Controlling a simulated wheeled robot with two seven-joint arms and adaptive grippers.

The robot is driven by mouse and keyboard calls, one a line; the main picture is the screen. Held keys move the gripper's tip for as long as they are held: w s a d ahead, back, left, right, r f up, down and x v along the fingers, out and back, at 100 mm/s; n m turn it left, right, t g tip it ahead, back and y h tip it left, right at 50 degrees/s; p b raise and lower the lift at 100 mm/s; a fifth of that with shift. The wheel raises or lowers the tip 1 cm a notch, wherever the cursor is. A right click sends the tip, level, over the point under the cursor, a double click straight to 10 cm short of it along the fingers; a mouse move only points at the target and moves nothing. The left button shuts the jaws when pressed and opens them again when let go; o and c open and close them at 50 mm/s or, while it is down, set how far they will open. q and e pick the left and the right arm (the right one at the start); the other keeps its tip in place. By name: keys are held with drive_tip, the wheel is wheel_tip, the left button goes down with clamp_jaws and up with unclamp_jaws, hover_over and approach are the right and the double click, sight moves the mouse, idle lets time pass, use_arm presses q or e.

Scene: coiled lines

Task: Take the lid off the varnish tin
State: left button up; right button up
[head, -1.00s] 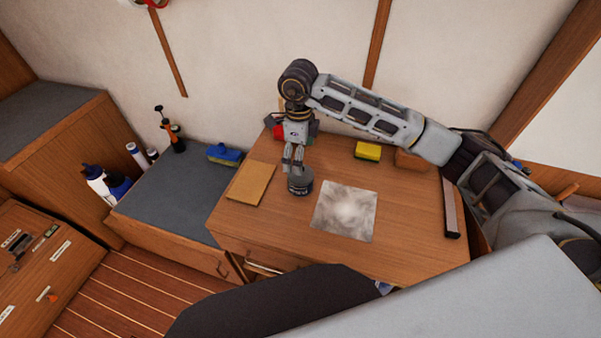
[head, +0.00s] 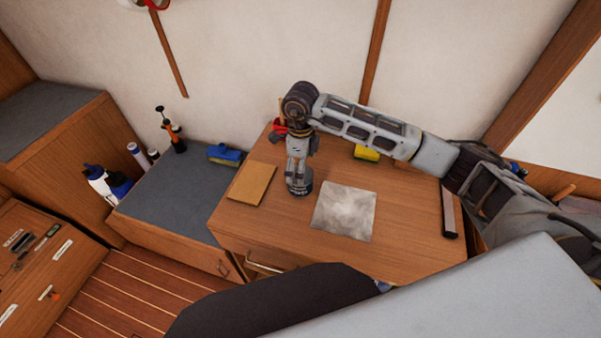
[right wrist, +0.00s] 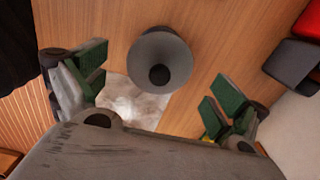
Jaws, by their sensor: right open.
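The varnish tin (head: 304,188) is a small dark grey round tin standing on the wooden desk top (head: 400,235). Its grey round lid (right wrist: 160,42) with a dark knob in the middle is on it, seen from above in the right wrist view. My right gripper (right wrist: 160,84) is open, its green-padded fingers wide apart, one to each side of the tin in that view. In the head view my right gripper (head: 298,174) points down over the tin and hides much of its top. My left gripper is not in view.
A tan sheet (head: 251,184) lies left of the tin and a grey mottled sheet (head: 343,212) right of it. A yellow sponge (head: 366,153) and a red item (head: 279,128) are at the back. A dark-topped bar (head: 448,215) lies along the right edge. The front desk top is clear.

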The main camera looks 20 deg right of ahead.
drive_tip(key=shift+f, duration=0.8)
drive_tip(key=shift+s, duration=0.1)
drive_tip(key=c, duration=1.3)
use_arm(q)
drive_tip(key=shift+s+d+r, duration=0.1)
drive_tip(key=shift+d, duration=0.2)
use_arm(e)
drive_tip(key=shift+c, duration=0.9)
drive_tip(key=shift+f, duration=0.15)
drive_tip(key=shift+c, duration=0.3)
